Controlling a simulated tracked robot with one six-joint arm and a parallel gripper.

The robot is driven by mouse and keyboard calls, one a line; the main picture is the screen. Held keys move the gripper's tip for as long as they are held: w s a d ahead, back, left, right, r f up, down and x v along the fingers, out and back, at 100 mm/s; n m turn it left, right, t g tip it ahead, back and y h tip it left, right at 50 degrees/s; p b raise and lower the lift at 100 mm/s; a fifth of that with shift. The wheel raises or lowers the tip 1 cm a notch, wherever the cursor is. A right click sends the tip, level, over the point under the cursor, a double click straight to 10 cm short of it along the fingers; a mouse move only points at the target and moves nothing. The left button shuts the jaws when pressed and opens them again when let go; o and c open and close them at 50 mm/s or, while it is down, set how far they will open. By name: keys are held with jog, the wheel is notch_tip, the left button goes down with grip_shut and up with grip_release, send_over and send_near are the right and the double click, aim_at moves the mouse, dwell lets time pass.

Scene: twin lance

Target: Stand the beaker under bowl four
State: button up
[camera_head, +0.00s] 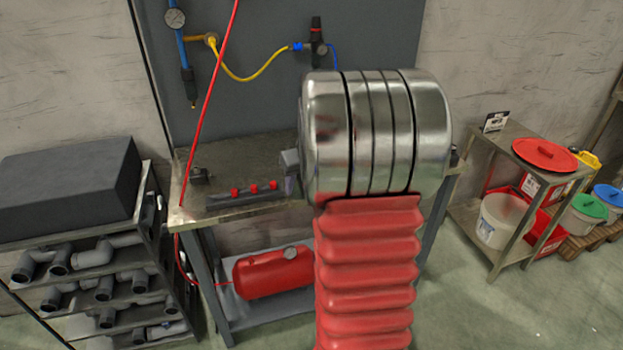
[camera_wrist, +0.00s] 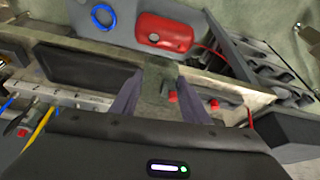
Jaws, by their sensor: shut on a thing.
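My gripper (camera_wrist: 158,98) shows in the wrist view as two dark purplish fingers set apart. It is shut on a dull grey-green, perhaps see-through thing between them, which looks to be the beaker (camera_wrist: 158,88); its outline is hard to make out. In the head view a finger of my gripper (camera_head: 292,186) shows beside my silver arm link, over the bench. The beaker cannot be made out there. A dark rail with red knobs (camera_head: 253,189) lies on the bench just left of the gripper. No numbered bowl can be told apart; my arm hides much of the bench.
The bench (camera_head: 240,150) has a back panel with hoses; a red hose (camera_head: 211,90) hangs across its left side. A red tank (camera_head: 273,273) sits on its lower shelf. A pipe rack (camera_head: 90,260) stands left, a small table with a red lid (camera_head: 545,154) right.

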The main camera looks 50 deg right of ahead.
jog(key=w+a+f+n, duration=0.1)
jog(key=w+a+f, duration=0.1)
jog(key=a, duration=1)
jog(key=w+a+f+n+y, duration=0.1)
jog(key=w+a+f, duration=0.2)
jog(key=a, duration=0.9)
jog(key=w+a+f+n, duration=0.2)
jog(key=w+a, duration=0.1)
jog(key=a, duration=0.9)
jog(key=shift+a+f, duration=0.25)
jog(key=shift+f, duration=0.1)
jog(key=shift+w, duration=0.1)
jog(key=shift+a, duration=0.1)
